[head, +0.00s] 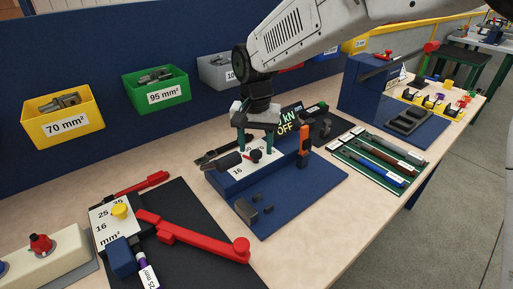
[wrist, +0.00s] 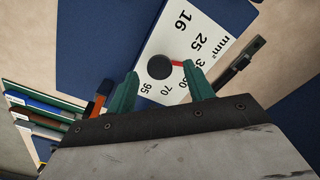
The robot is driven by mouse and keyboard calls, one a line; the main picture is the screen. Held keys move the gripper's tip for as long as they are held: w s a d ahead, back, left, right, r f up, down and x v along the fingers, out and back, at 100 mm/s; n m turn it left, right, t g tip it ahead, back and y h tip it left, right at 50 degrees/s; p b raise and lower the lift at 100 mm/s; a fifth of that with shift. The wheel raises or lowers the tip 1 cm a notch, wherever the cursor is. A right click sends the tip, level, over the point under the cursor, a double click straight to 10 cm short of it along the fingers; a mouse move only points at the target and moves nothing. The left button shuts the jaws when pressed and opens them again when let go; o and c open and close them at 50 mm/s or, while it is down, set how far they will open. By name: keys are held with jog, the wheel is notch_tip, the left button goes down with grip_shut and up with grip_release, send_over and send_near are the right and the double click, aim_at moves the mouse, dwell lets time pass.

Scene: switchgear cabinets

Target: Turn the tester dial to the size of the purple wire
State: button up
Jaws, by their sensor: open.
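The tester (head: 287,190) is a blue block with a white scale plate. Its dial (wrist: 158,67) is a dark round knob with a red pointer; it also shows in the head view (head: 254,156). The pointer points right in the wrist view, toward the mark after 25, partly hidden by a finger. The purple wire (head: 146,271) lies at the front left with a 25 label.
A red-handled crimper (head: 200,240) with a yellow knob lies on a black mat at left. Labelled bins (head: 62,118) hang on the blue wall. An orange-and-black tool (head: 304,140) stands by the tester.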

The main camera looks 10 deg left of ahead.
jog(key=shift+f, duration=0.85)
jog(key=c, duration=1)
jog(key=shift+o, duration=0.2)
jog(key=shift+n, duration=3.4)
jog(key=o, duration=1)
jog(key=shift+c, duration=0.2)
